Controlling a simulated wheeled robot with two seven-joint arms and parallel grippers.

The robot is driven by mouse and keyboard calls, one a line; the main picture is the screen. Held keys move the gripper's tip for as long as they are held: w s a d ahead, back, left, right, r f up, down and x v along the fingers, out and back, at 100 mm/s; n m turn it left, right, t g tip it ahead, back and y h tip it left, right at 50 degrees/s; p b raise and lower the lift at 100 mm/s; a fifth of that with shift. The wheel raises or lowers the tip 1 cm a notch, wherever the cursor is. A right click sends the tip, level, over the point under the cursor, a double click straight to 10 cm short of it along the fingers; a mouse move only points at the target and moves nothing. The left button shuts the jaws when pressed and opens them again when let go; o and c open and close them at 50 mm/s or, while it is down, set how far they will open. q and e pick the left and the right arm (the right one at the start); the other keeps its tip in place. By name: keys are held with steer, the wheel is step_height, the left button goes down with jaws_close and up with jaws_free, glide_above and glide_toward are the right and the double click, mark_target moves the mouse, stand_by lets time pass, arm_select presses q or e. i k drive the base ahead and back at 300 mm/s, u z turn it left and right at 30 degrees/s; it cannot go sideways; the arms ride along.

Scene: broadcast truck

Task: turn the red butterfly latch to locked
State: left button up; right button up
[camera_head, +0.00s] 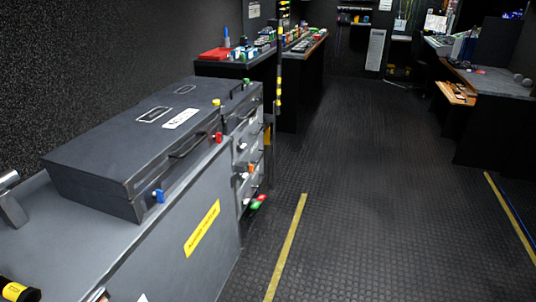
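A dark grey case (110,150) lies closed on a grey cabinet at the left. A small red latch (219,137) sits on its front side near the far right corner, beyond the black handle (188,145). The red latch is too small to tell which way its wings are turned. A blue latch (159,196) is on the same side near the close corner. A yellow piece (216,102) stands just above the red latch. Neither of my grippers is identifiable in the picture, and nothing covers the red latch.
The grey cabinet (180,262) carries a yellow label. A black and yellow cylinder (18,290) and a metal piece (12,205) are at the left edge. A second case (241,104) stands behind. The dark floor (370,220) to the right is open, with yellow stripes.

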mark_target(218, 136)
steer(key=u, duration=0.65)
steer(key=k, duration=0.3)
steer(key=z, duration=2.1)
steer(key=i, duration=1.85)
steer(key=u, duration=1.35)
steer(key=i, duration=0.85)
steer(key=u, duration=0.95)
